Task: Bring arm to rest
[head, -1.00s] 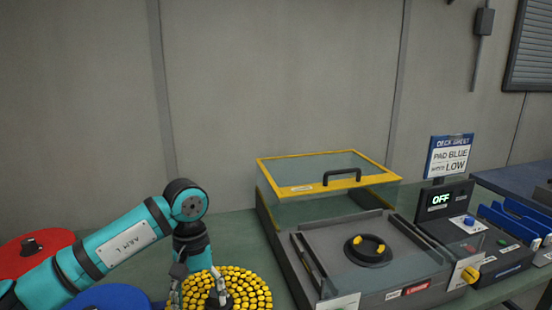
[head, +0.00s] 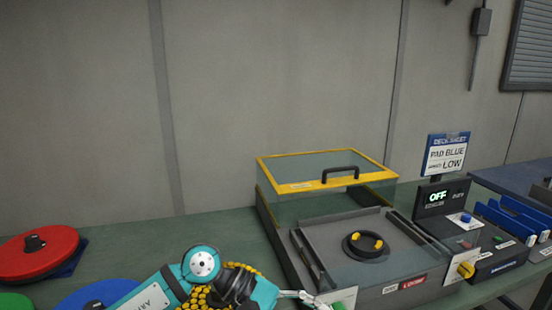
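My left arm, teal and black, comes in low from the bottom left and crosses in front of the yellow studded disc (head: 197,297), hiding most of it. My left gripper (head: 312,298) points right at the bottom edge, near the front left corner of the grey machine (head: 345,277). Its metal fingers are small and partly cut off, so I cannot tell whether they are open or whether they touch the machine. I see nothing held in them. My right gripper is not in view.
The machine's yellow-framed clear lid (head: 322,186) stands raised behind its deck, over a black round hub (head: 365,246). The control box display (head: 437,197) reads OFF; a sign (head: 446,154) reads PAD BLUE, LOW. Red (head: 38,256), blue (head: 85,296) and green (head: 15,301) discs lie left.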

